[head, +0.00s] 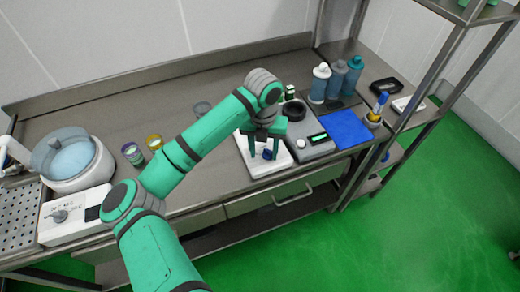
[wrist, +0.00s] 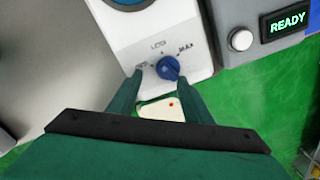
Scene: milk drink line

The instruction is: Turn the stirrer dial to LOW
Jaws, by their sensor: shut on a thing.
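The stirrer is a white box (wrist: 125,30) with a blue dial (wrist: 168,68) on its front part. Marks that look like OFF, LOW and MAX are printed around the dial from left to right, partly blurred and covered. I cannot tell which mark the dial points at. My gripper (wrist: 157,72) has one finger on each side of the dial and is shut on it. In the head view my gripper (head: 266,150) reaches down over the white stirrer (head: 280,165), and its fingers partly hide the dial (head: 267,154).
A grey device (wrist: 235,15) with a READY display and round button stands right of the stirrer. A blue mat (head: 346,129) and several bottles (head: 320,83) are farther right. A bowl machine (head: 72,160) and small jars (head: 133,154) stand left. The counter's back middle is mostly clear.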

